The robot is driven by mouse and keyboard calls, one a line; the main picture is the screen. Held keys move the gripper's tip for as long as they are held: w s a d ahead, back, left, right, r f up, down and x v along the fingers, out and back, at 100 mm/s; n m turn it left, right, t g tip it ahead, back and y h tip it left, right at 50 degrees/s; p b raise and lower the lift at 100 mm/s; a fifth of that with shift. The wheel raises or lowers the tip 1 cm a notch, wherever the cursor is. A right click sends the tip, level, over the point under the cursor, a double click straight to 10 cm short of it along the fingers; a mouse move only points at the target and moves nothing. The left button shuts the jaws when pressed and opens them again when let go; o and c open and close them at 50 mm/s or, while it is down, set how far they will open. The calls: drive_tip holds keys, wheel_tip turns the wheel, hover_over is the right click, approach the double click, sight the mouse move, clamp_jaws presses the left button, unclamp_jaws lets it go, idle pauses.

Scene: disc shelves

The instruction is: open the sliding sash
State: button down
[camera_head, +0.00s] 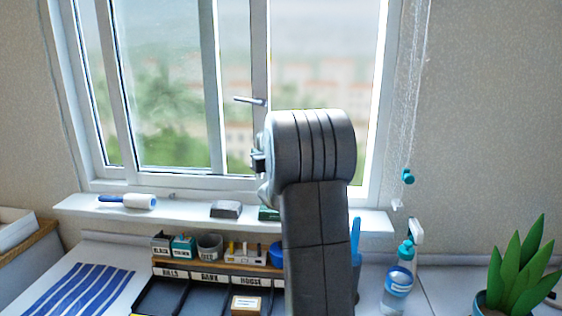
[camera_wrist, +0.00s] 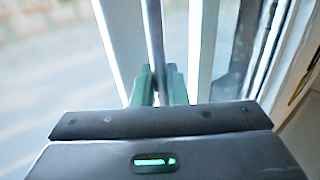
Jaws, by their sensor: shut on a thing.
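The sliding sash shows in the head view as a white upright stile (camera_head: 260,50) near the middle of the window, with a small grey lever (camera_head: 249,100) on it. To its right the view outside looks brighter and clearer, like an open gap. My gripper (camera_head: 258,160) is at the lower part of this stile, mostly hidden by my own wrist. In the wrist view, the green fingertips of my gripper (camera_wrist: 159,88) are closed around a slim grey upright bar (camera_wrist: 154,40), which runs beside a white stile (camera_wrist: 202,45).
The window sill (camera_head: 185,208) holds a lint roller (camera_head: 127,201) and a dark block (camera_head: 226,209). Below it stand a desk organizer (camera_head: 215,262), a spray bottle (camera_head: 398,283) and, at right, a potted plant (camera_head: 515,270). A cord with a teal knob (camera_head: 408,176) hangs right of the window.

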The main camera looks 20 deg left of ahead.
drive_tip(key=shift+s+a, duration=0.2)
drive_tip(key=shift+a, duration=0.85)
drive_tip(key=c, duration=1.5)
unclamp_jaws()
drive_tip(key=shift+c, duration=0.2)
drive_tip(key=b+v, duration=0.2)
drive_tip(key=v, duration=1.2)
drive_tip(key=shift+w+a, duration=0.1)
drive_tip(key=shift+w, duration=0.05)
